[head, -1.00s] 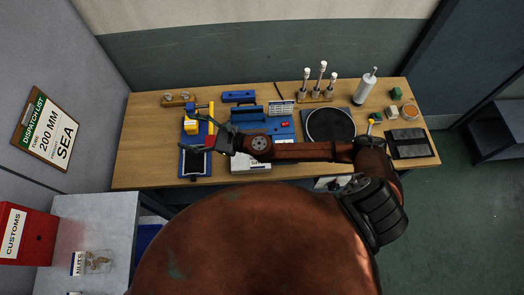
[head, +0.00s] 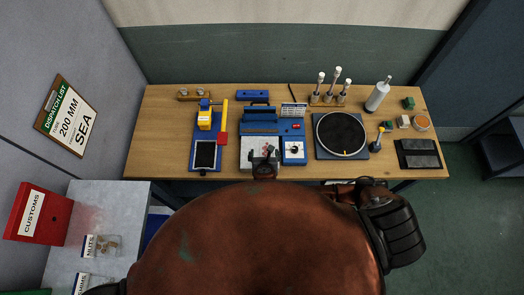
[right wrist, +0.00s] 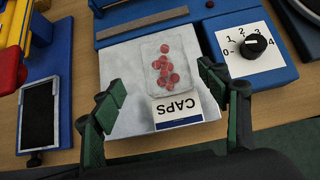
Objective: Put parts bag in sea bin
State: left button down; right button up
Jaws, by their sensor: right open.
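The parts bag (right wrist: 163,77) is a clear bag of red caps with a white "CAPS" label. It lies flat on the pale plate (right wrist: 132,62) in front of the blue sealer. My right gripper (right wrist: 165,90) is open, with its green-padded fingers on either side of the bag, apart from it. In the head view my right gripper (head: 265,157) is over the plate and hides part of the bag. My left gripper is not in view. I see no bin marked sea; only the dispatch list (head: 67,125) reads "200 MM SEA".
The blue sealer (head: 261,127) with its dial box (head: 293,151) stands behind and beside the plate. A blue tool with a yellow bar (head: 223,115) is left, a round turntable (head: 341,134) right. A red customs box (head: 38,213) and a nuts container (head: 101,246) are lower left.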

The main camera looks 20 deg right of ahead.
aim_at(266, 148)
jog(key=x, duration=0.2)
jog(key=d+p+x, duration=0.1)
jog(key=x, duration=0.1)
jog(key=shift+w, duration=0.25)
jog(key=shift+w+f, duration=0.25)
jog(key=shift+f, duration=0.05)
jog(key=c, duration=1.5)
jog(key=shift+o, duration=0.2)
jog(key=shift+r, duration=0.1)
